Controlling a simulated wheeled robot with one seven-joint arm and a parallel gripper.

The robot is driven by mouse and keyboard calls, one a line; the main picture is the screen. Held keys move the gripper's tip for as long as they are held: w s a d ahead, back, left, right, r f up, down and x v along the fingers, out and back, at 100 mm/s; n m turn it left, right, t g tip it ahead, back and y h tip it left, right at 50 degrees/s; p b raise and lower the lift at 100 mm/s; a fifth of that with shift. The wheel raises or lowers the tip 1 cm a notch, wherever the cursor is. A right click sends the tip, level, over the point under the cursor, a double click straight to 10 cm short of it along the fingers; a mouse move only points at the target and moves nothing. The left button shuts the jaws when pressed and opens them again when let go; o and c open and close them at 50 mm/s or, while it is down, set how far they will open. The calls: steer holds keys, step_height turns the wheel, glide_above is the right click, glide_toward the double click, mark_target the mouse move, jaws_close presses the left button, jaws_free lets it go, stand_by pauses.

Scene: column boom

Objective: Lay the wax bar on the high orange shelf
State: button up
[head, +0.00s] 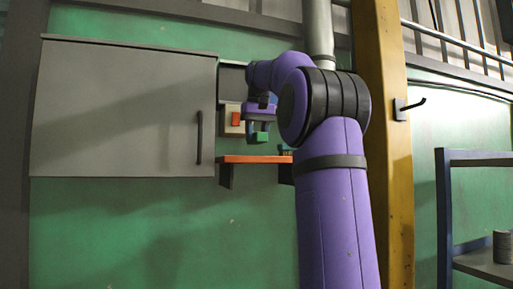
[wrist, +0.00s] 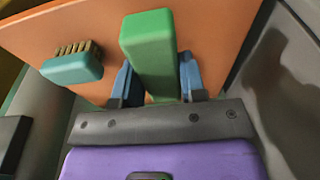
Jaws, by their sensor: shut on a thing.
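The wax bar, a green block, shows in the wrist view (wrist: 149,45) between the two blue fingers of my gripper (wrist: 157,78). My gripper is shut on it, and its far end sticks out past the fingertips. In the head view the bar (head: 261,137) hangs below my gripper (head: 262,127), with a small gap above the high orange shelf (head: 250,159). The shelf (wrist: 215,25) fills much of the wrist view behind the bar. Part of the shelf's right end is hidden by my arm in the head view.
A teal brush (wrist: 72,68) with tan bristles lies on the shelf, left of the bar in the wrist view. A grey cabinet (head: 120,110) adjoins the shelf on the left. A yellow column (head: 385,150) stands to the right.

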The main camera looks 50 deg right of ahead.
steer(key=shift+w+d, duration=0.25)
steer(key=shift+d, duration=0.05)
steer(key=shift+f, duration=1.8)
steer(key=o, duration=1)
steer(key=shift+f, duration=0.1)
steer(key=shift+o, duration=0.2)
steer(key=shift+s+a+r, duration=0.1)
steer(key=shift+s+r, duration=0.05)
steer(key=shift+r, duration=1.1)
steer(key=shift+s+a+r, duration=0.15)
steer(key=shift+s+r, duration=0.05)
steer(key=shift+r, duration=1.1)
steer(key=shift+s+a+r, duration=0.1)
steer(key=shift+s+r, duration=0.05)
steer(key=shift+r, duration=1.1)
